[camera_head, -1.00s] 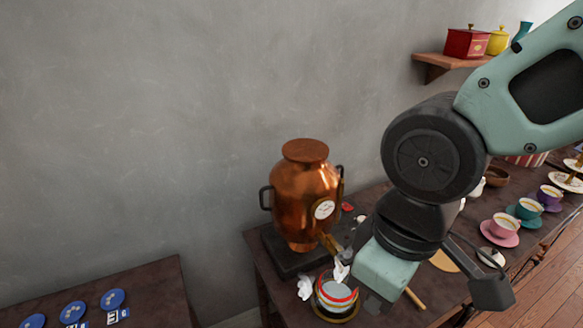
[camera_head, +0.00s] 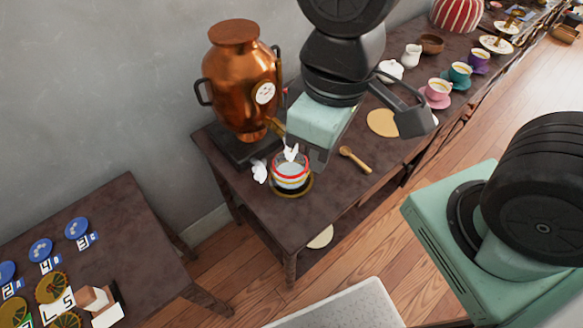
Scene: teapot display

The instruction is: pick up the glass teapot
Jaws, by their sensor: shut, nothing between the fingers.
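A small clear glass vessel with a red band, which looks like the glass teapot (camera_head: 291,174), stands on a round gold-rimmed base near the front left of the long dark table. White pieces show at its left side and top. My gripper (camera_head: 318,161) is just right of the glass vessel in the picture. Its fingers are shut and hold nothing. They are small and partly hidden under the green hand, so I cannot tell whether they touch the glass.
A copper urn (camera_head: 240,85) stands close behind on a dark base. A wooden scoop (camera_head: 355,160) and a round tan disc (camera_head: 383,122) lie to the right. Cups on saucers (camera_head: 437,92) are farther right. A lower table (camera_head: 120,215) with blue discs is at the left.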

